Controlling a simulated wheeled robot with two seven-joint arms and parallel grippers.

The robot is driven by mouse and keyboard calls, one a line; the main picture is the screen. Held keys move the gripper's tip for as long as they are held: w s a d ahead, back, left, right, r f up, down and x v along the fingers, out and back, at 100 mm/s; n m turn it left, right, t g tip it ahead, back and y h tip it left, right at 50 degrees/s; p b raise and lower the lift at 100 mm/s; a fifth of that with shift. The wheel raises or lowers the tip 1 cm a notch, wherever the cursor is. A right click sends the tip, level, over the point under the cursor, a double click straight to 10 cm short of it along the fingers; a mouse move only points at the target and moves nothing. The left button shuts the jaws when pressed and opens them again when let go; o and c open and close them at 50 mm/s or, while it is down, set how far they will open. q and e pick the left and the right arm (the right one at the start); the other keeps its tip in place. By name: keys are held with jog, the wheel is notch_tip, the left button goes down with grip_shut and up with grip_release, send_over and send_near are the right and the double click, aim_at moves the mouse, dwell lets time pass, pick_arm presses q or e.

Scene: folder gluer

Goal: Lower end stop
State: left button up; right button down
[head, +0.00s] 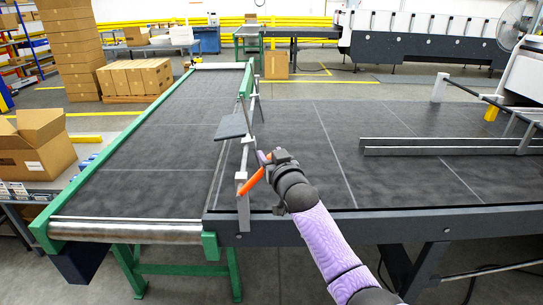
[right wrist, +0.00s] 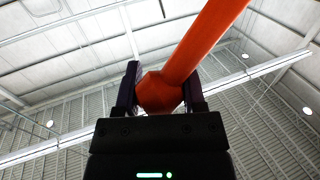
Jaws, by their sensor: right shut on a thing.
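My right gripper (head: 264,160) reaches in over the near edge of the dark conveyor. It is shut on an orange lever (head: 253,182), which slants down to the left toward an upright metal post (head: 242,190). In the right wrist view the lever (right wrist: 198,48) has a hexagonal end between the two dark fingers (right wrist: 160,95) and runs up to the right. A grey flat plate (head: 231,127), which looks like the end stop, sits tilted on the post frame, above the belt. Where the lever meets the post is small and unclear. My left gripper is out of view.
A green-framed belt (head: 150,150) with a roller (head: 130,231) lies left of the posts. A dark table (head: 330,120) with metal rails (head: 450,146) extends right. An open carton (head: 36,145) stands at far left. The belt surfaces are clear.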

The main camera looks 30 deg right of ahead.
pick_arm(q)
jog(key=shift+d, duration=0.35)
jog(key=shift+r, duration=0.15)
pick_arm(e)
jog(key=shift+r, duration=0.1)
